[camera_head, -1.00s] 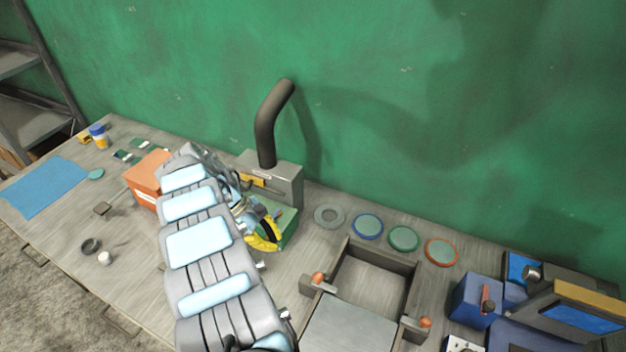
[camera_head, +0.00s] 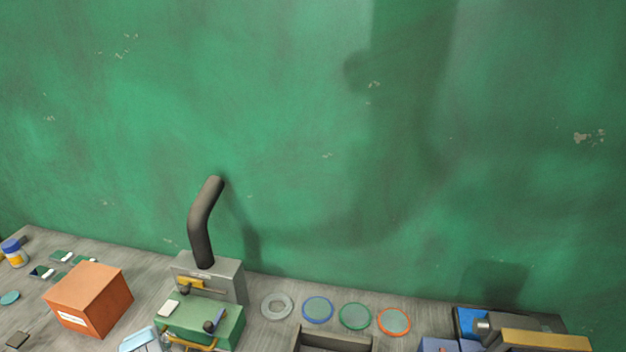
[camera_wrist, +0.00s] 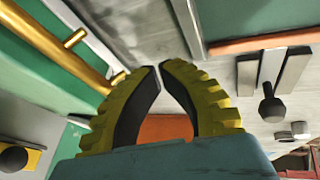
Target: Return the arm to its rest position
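My gripper (camera_wrist: 159,67) shows in the wrist view, with two yellow ridged fingers and black inner pads. Its fingertips nearly meet, and nothing is held between them. An orange surface shows behind the gap between the fingers. A green surface with a gold bar (camera_wrist: 62,42) is close by on the left of that view. In the head view the gripper is out of sight. Only a pale blue and grey piece of my arm (camera_head: 140,340) shows at the bottom edge, in front of the green machine.
An orange box (camera_head: 90,298) stands left of the green machine (camera_head: 198,320), behind which a grey box (camera_head: 222,275) carries a dark bent pipe (camera_head: 203,225). Several discs lie right of it. Blue-grey equipment (camera_head: 500,330) is at the right. The green wall (camera_head: 310,130) is bare.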

